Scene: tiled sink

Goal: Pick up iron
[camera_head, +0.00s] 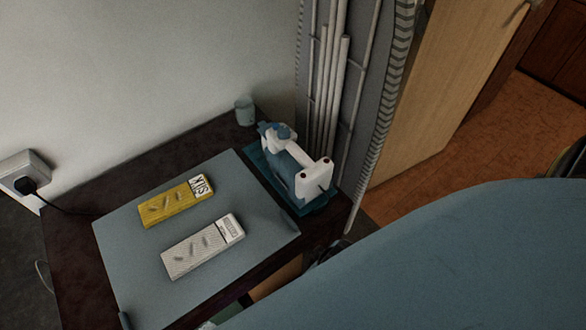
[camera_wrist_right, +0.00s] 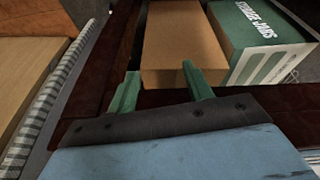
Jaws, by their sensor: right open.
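The iron (camera_head: 297,168), white and blue, sits on a small teal base (camera_head: 262,174) at the back right corner of the dark table. It is upright, with its white handle parts facing up. The iron is not recognisable in the right wrist view. My right gripper (camera_wrist_right: 160,71) shows only in the right wrist view, with its two green fingers spread apart and nothing between them. It is open, above or in front of a brown box. My left gripper is in neither view.
Yellow (camera_head: 178,201) and white (camera_head: 202,246) packs lie on a grey mat (camera_head: 125,232). A cup (camera_head: 244,111) stands behind the iron; pipes (camera_head: 330,85) rise nearby. A large blue rounded surface (camera_head: 450,265) fills the lower right. The wrist view shows brown (camera_wrist_right: 180,45) and green (camera_wrist_right: 262,35) boxes.

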